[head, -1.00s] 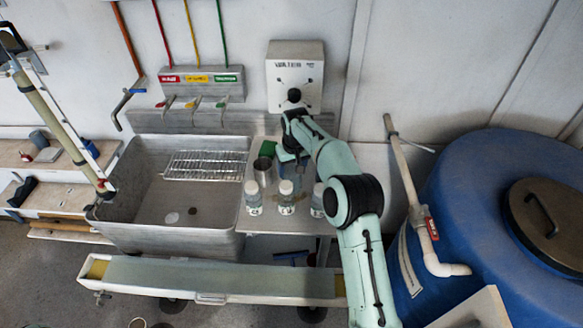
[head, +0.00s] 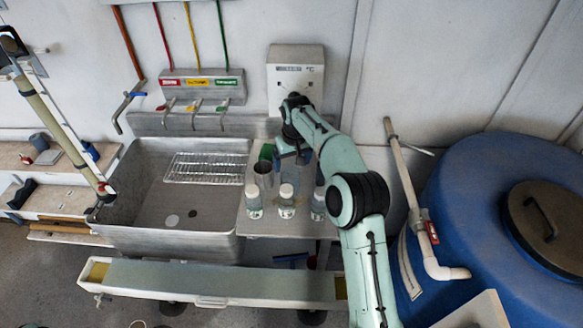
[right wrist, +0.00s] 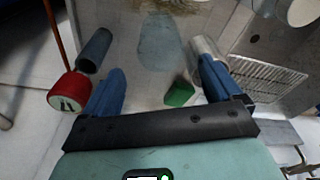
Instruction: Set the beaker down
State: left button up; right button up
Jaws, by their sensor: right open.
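A clear, faintly blue glass vessel, which looks like the beaker (right wrist: 160,42), stands on the small table beside the sink. In the right wrist view it is beyond the blue fingertips, between their lines and apart from them. My right gripper (right wrist: 161,66) is open and empty. In the head view the right gripper (head: 291,156) is over the back of the small table, behind the white-capped bottles. The beaker is hard to make out there, partly behind the gripper and bottles. My left gripper is not in view.
Several white-capped bottles (head: 286,201) line the table's front edge. A metal cup (head: 263,172) and a green block (right wrist: 180,94) are close to the gripper. The sink (head: 146,200) with a wire rack (head: 207,168) is left; a blue tank (head: 465,190) is right.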

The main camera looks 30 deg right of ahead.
notch_tip(320, 180, up, 7)
jog(key=s, duration=0.1)
jog(key=shift+p, duration=0.35)
dwell(0.3)
